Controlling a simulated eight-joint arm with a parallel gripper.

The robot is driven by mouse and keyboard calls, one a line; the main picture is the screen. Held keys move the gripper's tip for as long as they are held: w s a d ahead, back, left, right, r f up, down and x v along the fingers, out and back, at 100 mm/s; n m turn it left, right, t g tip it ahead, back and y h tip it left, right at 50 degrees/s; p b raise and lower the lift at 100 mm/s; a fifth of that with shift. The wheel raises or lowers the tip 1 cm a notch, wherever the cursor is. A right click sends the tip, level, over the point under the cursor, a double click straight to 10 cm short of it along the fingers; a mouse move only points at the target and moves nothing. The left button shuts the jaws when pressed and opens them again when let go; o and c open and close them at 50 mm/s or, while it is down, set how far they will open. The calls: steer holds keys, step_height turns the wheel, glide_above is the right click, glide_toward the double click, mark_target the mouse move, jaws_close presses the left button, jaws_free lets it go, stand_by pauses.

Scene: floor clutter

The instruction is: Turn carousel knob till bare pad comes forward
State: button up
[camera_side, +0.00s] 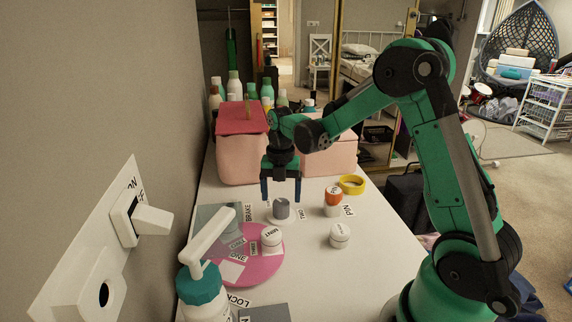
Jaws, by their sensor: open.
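A round pink carousel disc (262,275) lies on the white table, with small labels and a pale square pad (230,272) on it. A white jar marked MINT (271,240) stands on its right part. A grey cylinder (281,209), possibly the knob, stands just behind the disc beside a label reading TWO. My gripper (281,198) points down, its two dark blue fingers apart. In this view the fingers sit above and to either side of the grey cylinder; whether they surround it in depth I cannot tell. The pump bottle hides the disc's near left edge.
A white pump bottle with teal collar (201,284) stands in front. An orange-topped jar (333,198), a white jar (340,236) and a yellow ring (351,184) are on the right. Pink boxes (241,155) stand behind. A wall switch (147,219) juts out left. The table's right front is clear.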

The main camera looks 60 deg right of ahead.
mark_target(281, 203)
steer(key=shift+f, duration=1.85)
jaws_close()
